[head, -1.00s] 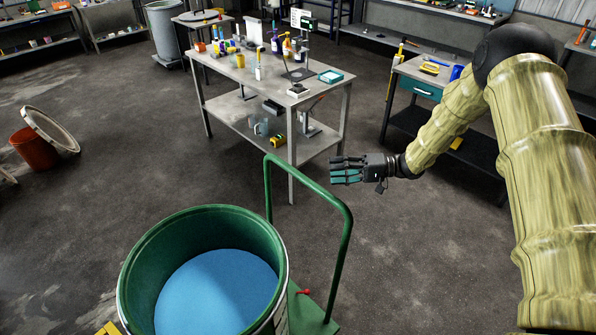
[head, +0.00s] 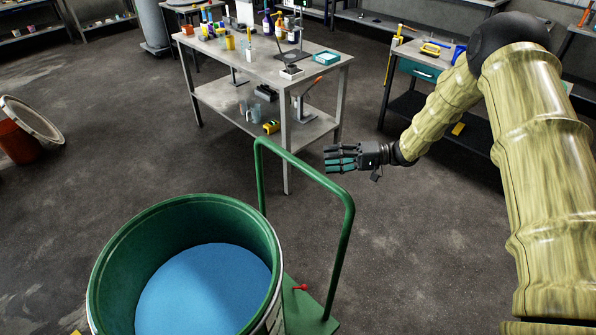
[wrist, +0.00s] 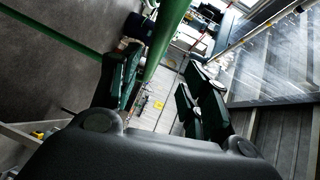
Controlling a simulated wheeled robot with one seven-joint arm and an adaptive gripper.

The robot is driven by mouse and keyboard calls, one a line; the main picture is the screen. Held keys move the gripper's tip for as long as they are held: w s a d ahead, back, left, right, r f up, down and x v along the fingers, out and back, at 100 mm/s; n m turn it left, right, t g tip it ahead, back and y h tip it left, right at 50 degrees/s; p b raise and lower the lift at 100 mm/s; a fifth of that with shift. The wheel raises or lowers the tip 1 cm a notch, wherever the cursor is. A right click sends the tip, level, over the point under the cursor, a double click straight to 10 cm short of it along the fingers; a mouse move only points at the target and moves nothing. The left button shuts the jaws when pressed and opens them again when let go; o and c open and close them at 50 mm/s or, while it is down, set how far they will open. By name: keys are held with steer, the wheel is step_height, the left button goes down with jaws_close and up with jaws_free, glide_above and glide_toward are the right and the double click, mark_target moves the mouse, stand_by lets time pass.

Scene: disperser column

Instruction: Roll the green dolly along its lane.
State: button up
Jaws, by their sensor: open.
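The green dolly (head: 308,311) stands at the bottom centre of the head view, with its tall tubular handle (head: 347,240) rising on the right of a large drum. The open green drum (head: 105,262) has a flat blue surface inside and hides most of the dolly's deck. My gripper (head: 332,158) is open and empty, just above and beyond the handle's sloping top bar. In the wrist view a green bar (wrist: 166,38) runs between the spread dark fingers (wrist: 160,92), apart from both. The dolly's wheels and lane are hidden.
A red pedal (head: 300,287) sits on the deck. A metal workbench (head: 285,100) with bottles and tools stands behind the handle. A side table (head: 425,75) is beyond my arm. Floor between is clear.

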mark_target(298, 164)
steer(key=shift+a+f+p, duration=0.35)
steer(key=shift+a+p, duration=0.3)
steer(key=shift+a, duration=1.15)
steer(key=shift+a+f+p, duration=0.35)
steer(key=shift+a+p, duration=0.3)
steer(key=shift+a, duration=1.1)
steer(key=shift+a+f+p, duration=0.35)
steer(key=shift+a+p, duration=0.3)
steer(key=shift+a, duration=1.15)
jaws_close()
